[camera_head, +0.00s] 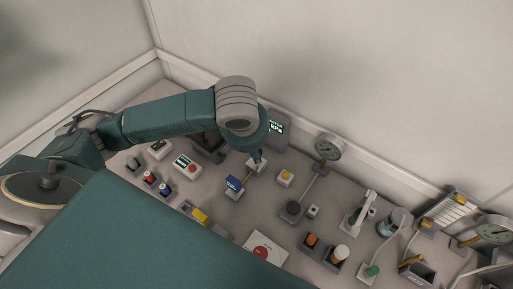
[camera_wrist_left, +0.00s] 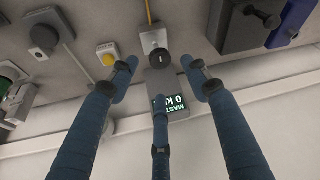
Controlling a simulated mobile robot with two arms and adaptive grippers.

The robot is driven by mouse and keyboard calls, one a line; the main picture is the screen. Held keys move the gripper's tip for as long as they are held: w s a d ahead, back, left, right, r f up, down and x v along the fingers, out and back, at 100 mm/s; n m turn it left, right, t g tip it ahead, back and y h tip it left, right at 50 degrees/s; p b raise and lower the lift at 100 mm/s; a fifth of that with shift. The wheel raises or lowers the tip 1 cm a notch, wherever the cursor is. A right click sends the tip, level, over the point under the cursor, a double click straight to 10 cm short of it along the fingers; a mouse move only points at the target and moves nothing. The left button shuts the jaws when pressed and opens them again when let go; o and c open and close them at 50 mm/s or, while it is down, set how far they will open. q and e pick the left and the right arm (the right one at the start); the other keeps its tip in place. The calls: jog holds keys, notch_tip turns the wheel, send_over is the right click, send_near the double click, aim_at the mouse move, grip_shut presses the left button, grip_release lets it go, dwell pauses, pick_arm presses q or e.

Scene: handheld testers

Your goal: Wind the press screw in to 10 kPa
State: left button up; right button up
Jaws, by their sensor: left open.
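A dark round knob with a pale mark (camera_wrist_left: 160,58), which looks like the press screw, sits on a small light block; a yellow line runs from the block. A display (camera_wrist_left: 175,104), partly behind a finger, shows "MAST", a 0 and part of "kPa"; it also shows in the head view (camera_head: 277,126). My left gripper (camera_head: 256,160) points down over the block (camera_head: 257,171). In the wrist view its blue fingers (camera_wrist_left: 162,80) are spread open around the knob's place in the picture, with nothing held. Contact with the knob cannot be told. My right gripper is not in view.
A yellow button (camera_head: 285,178), a round gauge (camera_head: 329,147) and a black knob (camera_head: 292,208) stand right of the gripper. A blue device (camera_head: 234,185) stands close in front. The wall runs close behind.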

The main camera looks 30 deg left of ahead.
pick_arm(q)
jog(key=x, duration=0.5)
jog(key=shift+w+f, duration=0.2)
jog(key=shift+f, duration=0.1)
jog(key=shift+w+a+f, duration=0.1)
jog(key=shift+f, duration=0.2)
jog(key=shift+c, duration=0.5)
jog(key=c, duration=0.8)
jog(key=shift+c, duration=1.2)
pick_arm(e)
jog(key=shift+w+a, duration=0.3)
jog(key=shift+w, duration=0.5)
